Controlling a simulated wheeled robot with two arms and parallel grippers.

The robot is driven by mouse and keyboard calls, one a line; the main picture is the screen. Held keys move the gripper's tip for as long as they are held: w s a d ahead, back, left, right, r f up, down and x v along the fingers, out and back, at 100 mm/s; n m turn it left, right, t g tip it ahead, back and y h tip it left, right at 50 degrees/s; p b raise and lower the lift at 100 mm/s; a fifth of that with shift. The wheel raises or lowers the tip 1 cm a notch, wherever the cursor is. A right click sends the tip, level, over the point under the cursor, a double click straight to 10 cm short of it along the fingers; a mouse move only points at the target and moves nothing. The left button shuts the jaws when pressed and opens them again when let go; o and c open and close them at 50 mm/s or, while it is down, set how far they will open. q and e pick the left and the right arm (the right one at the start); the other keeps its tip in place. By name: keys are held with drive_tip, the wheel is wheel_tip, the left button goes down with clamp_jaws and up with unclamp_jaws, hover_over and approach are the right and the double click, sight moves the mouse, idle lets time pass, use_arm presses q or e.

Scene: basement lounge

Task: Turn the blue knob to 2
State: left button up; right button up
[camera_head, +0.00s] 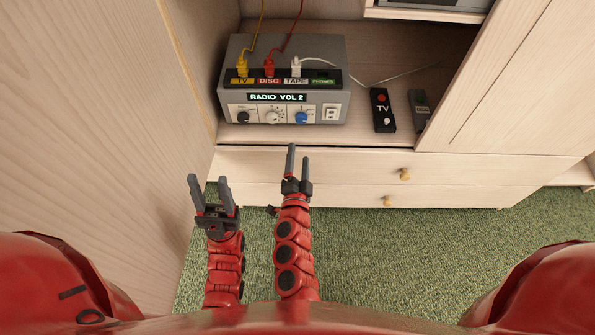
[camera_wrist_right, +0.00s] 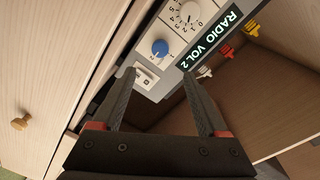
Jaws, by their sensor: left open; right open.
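The blue knob (camera_head: 301,117) is on the front of a grey radio box (camera_head: 230,84), right of a white knob (camera_head: 271,117) and a black knob (camera_head: 242,117). The display (camera_head: 277,97) reads "RADIO VOL 2". The blue knob also shows in the right wrist view (camera_wrist_right: 159,47), beyond the fingertips; its exact setting is too small to tell. My right gripper (camera_head: 298,160) is open and empty, in front of the box and apart from the knob. It shows in its wrist view (camera_wrist_right: 160,76). My left gripper (camera_head: 209,188) is open and empty, lower left.
Yellow (camera_head: 242,67), red (camera_head: 269,67) and white (camera_head: 296,67) plugs sit on top of the box. Wooden walls flank the shelf; drawers with knobs (camera_head: 404,174) are below.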

drive_tip(key=s, duration=0.4)
drive_tip(key=shift+s+a+r, duration=0.1)
drive_tip(key=shift+s+r, duration=0.05)
drive_tip(key=shift+s, duration=0.25)
